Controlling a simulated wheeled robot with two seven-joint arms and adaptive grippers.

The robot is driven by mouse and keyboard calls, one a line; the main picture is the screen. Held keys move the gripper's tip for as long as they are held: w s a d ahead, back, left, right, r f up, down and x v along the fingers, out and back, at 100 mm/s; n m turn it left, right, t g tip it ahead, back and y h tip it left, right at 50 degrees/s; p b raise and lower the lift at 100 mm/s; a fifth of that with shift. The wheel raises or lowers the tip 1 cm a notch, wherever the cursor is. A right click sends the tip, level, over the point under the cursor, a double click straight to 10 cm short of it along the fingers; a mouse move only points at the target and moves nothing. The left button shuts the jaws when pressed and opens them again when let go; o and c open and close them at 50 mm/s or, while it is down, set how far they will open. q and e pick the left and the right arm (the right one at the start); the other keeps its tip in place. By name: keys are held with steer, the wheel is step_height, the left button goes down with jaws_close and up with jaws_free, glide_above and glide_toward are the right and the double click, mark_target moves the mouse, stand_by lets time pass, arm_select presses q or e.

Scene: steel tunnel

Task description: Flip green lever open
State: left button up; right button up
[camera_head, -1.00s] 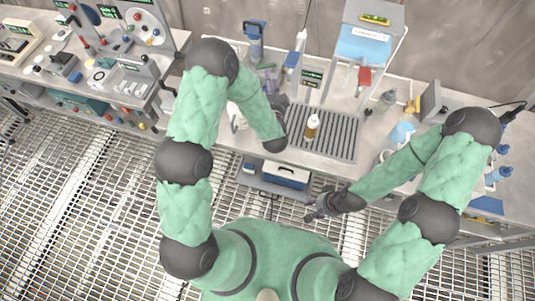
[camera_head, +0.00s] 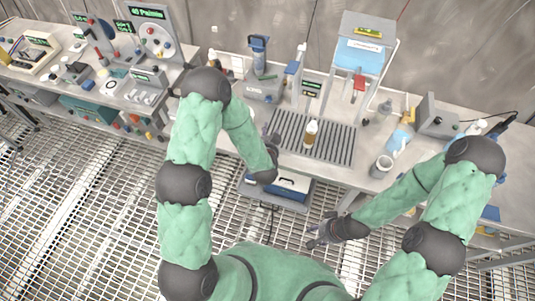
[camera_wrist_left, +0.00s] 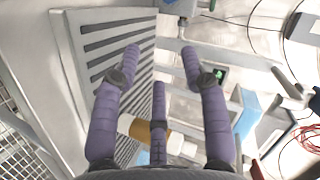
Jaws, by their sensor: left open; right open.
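A small green bar (camera_head: 264,77), which looks like the green lever, lies on top of a grey device (camera_head: 264,91) at the back of the bench. It is too small to tell its exact position. My left gripper (camera_head: 271,139) is by the bench's front edge, left of the slotted rack and well short of the device. In the left wrist view its fingers (camera_wrist_left: 160,52) are spread and empty, over the rack. My right gripper (camera_head: 318,238) hangs open in front of the bench, below its edge.
A brown bottle with a white cap (camera_head: 311,133) stands on the slotted rack (camera_head: 335,150). A stand with a blue container (camera_head: 360,55) is to the right.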

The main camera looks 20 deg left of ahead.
arm_select(q)
steer(key=s+f+n+g, duration=0.1)
steer(key=f, duration=0.1)
steer(key=s+f+n+g+h, duration=0.1)
steer(key=s+f, duration=0.1)
steer(key=s+f+n, duration=0.1)
steer(key=s+f, duration=0.1)
steer(key=shift+d+f+g+h, duration=0.2)
steer(key=shift+d+g+h, duration=0.15)
steer(key=shift+g+h, duration=0.05)
